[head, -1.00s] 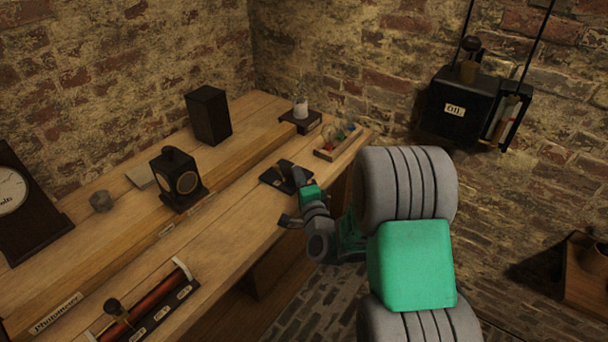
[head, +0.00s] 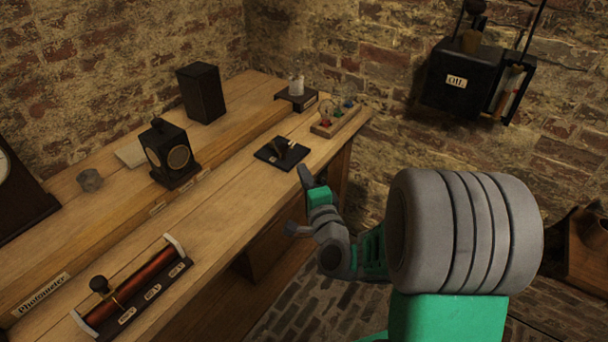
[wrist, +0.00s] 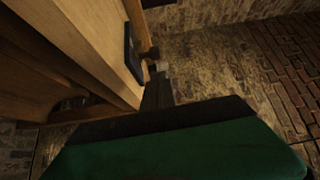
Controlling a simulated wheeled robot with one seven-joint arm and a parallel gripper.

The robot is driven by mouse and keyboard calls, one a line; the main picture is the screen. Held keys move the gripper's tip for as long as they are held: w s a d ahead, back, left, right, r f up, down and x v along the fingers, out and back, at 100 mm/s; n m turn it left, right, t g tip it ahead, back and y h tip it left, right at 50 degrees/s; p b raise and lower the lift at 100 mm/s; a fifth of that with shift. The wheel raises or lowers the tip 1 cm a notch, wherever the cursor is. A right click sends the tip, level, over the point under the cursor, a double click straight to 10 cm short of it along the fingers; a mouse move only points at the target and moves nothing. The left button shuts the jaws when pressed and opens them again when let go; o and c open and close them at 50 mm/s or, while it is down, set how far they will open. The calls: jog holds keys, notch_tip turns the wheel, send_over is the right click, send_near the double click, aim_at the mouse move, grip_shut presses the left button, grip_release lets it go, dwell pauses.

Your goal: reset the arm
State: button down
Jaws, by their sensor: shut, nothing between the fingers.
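My gripper (head: 305,174) is shut and empty. It hangs in the air by the front edge of the wooden bench, close to a small black base with a lever (head: 282,152), with a gap between them in the picture. In the wrist view my gripper's closed fingers (wrist: 158,88) point away from the camera, beside the bench edge (wrist: 115,85). My grey and green arm fills the right of the head view.
The bench (head: 225,215) carries a red-brown coil instrument (head: 138,292), a black lamp box (head: 170,157), a tall dark box (head: 202,92) and a tray of small bulbs (head: 336,118).

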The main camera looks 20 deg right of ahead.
dwell(0.3)
jog(key=a+r+n+g+y+p, duration=0.1)
jog(key=a+n+g+p, duration=0.1)
jog(key=n, duration=0.1)
jog(key=s+a+r+n+g+y+p, duration=0.1)
jog(key=a+n+g+p, duration=0.1)
jog(key=a+n, duration=0.1)
jog(key=a+r+n+g+y+p, duration=0.1)
jog(key=a+n+g+y+p, duration=0.1)
jog(key=a+n, duration=0.1)
jog(key=shift+s+a+n+p, duration=0.15)
jog(key=shift+s+n+p, duration=0.15)
jog(key=shift+n, duration=0.6)
jog(key=s+d+r+n+g+h+p, duration=0.1)
jog(key=s+d+r+n+g+p, duration=0.1)
jog(key=s, duration=0.3)
jog(key=s+d+r+n+g+h+p, duration=0.2)
jog(key=s+g, duration=0.2)
jog(key=s, duration=0.2)
jog(key=s+d+r+n+g+h+p, duration=0.1)
jog(key=s+d+r+n+g+p, duration=0.1)
jog(key=s, duration=0.3)
jog(key=shift+s+r+n+g+p, duration=0.35)
jog(key=shift+r+g+p, duration=0.15)
jog(key=shift+r, duration=0.1)
jog(key=shift+d, duration=0.1)
